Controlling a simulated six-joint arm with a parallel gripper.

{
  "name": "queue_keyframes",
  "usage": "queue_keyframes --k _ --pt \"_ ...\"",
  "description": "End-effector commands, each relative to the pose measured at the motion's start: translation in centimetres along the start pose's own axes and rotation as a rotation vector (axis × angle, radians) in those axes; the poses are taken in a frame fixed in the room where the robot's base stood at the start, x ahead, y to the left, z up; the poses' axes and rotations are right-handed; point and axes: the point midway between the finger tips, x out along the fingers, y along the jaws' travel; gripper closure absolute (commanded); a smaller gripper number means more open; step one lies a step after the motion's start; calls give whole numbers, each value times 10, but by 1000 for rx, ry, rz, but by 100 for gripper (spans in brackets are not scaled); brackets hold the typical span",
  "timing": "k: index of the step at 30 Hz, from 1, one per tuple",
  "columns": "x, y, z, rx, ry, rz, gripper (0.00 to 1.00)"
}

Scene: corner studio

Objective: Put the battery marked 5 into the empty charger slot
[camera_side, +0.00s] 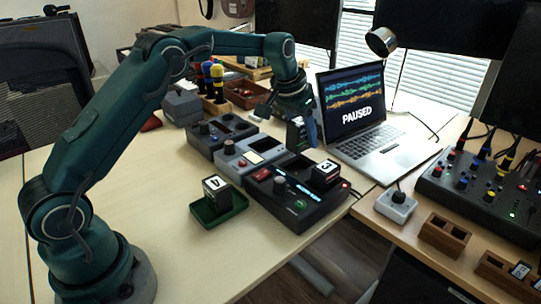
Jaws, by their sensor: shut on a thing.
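A battery marked 4 (215,188) stands in a small green tray (209,219) left of the charger. My gripper (300,140) points down behind and above the charger, shut on a dark block. The block's marking does not show, so I cannot tell whether it is the battery marked 5.
Grey and dark devices (237,157) stand in a row behind the charger. An open laptop (372,143) is at the right, close to my gripper. A small grey box with a knob (396,205) and wooden holders (444,235) stand farther right. The table's front left is clear.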

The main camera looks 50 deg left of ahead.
Motion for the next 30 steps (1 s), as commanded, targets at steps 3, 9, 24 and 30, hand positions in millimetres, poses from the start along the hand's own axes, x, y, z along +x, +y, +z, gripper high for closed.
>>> queue_keyframes --k 3,9,24,30 --pt "4 -2 3 -4 3 -1 100" --pt "15 -3 7 -7 3 -3 100" --pt "56 -3 25 -8 3 -2 100" --pt "62 -3 28 -7 1 -3 100"
